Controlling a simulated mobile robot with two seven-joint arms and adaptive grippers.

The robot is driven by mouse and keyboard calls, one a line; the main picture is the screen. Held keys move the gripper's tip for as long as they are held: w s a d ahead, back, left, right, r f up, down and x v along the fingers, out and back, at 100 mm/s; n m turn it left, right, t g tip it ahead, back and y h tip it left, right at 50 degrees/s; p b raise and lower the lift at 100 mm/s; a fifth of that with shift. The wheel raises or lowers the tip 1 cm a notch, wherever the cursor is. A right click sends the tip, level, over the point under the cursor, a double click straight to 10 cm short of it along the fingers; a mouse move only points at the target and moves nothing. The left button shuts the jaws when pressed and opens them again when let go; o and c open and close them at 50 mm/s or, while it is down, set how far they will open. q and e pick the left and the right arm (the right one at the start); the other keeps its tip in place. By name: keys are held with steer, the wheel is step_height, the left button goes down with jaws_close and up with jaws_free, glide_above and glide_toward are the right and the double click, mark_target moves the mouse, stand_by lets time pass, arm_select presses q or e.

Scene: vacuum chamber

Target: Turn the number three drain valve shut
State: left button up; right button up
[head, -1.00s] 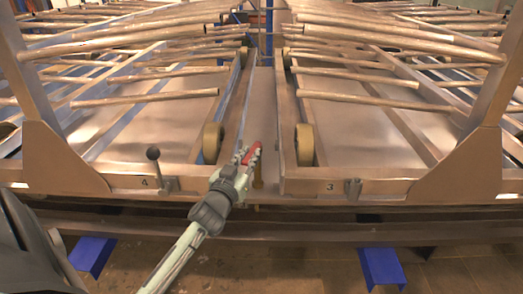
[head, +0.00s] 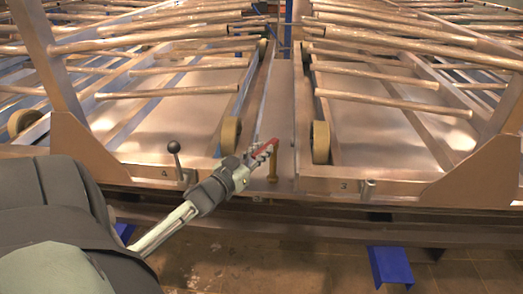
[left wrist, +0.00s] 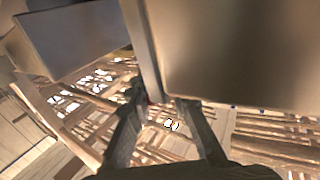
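The number three drain valve (head: 368,187) shows as a short metal stub on the front rail, right of the "3" label. No lever can be made out on it. My left gripper (head: 263,155) is in front of the gap between the two platforms, left of the stub and apart from it. A red strip shows along its fingertips; I cannot tell whether it is part of the gripper. In the left wrist view the gripper's two dark fingers (left wrist: 163,110) stand apart with nothing clearly between them. My right gripper is out of view.
A brass pin (head: 272,165) stands in the gap behind the left gripper. Sloped frames with tubes (head: 375,101) and wheels (head: 320,142) lie beyond. Blue feet (head: 391,266) stand below the front rail.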

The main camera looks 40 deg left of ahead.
arm_select(q)
steer(key=o, duration=0.4)
steer(key=shift+w, duration=0.1)
steer(key=shift+o, duration=0.2)
steer(key=shift+s, duration=0.25)
steer(key=s+d, duration=0.1)
steer(key=s, duration=1)
steer(key=shift+s+d, duration=0.25)
steer(key=shift+d, duration=0.15)
